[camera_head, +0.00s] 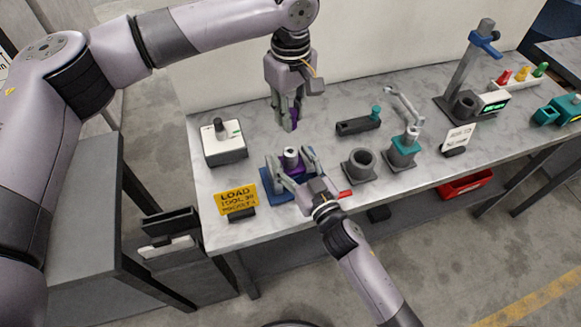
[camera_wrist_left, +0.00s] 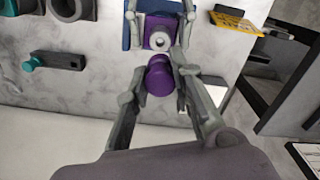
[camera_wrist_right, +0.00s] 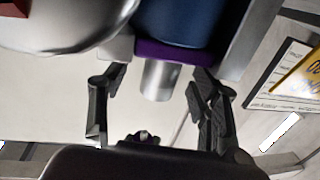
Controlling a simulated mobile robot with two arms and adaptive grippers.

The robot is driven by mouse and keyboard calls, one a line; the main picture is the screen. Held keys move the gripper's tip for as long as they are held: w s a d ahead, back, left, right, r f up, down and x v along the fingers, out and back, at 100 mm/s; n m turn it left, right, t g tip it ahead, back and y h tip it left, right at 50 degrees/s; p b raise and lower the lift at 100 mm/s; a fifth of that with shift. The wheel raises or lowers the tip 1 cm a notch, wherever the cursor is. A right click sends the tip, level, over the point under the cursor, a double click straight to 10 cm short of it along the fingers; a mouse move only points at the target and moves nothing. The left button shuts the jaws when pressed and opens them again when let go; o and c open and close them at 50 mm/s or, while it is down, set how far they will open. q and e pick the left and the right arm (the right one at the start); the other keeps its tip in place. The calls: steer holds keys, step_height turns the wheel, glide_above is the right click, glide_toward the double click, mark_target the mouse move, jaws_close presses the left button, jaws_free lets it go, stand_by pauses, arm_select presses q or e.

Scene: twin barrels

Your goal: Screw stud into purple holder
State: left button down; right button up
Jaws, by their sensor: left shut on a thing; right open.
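My left gripper (camera_head: 290,118) hangs above the bench, shut on a purple piece, apparently the stud (camera_head: 295,113); its rounded purple end (camera_wrist_left: 160,76) shows in the left wrist view. The purple holder (camera_head: 296,168) sits on a blue base (camera_head: 276,188), lower and nearer the front, with a grey metal sleeve (camera_head: 291,155) standing up from it. The stud is apart from the holder. My right gripper (camera_head: 291,168) is open, its fingers on either side of the holder. In the right wrist view, its fingers flank the sleeve (camera_wrist_right: 158,82); I cannot tell whether they touch the holder.
A grey box with a black knob (camera_head: 224,142) stands left, a yellow sign (camera_head: 237,199) front left. A grey cup (camera_head: 359,165), a teal-topped fixture (camera_head: 402,150) and a dark block with a teal knob (camera_head: 358,125) stand right. Bare bench lies between the boxes and holder.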

jaws_close()
stand_by(0.7)
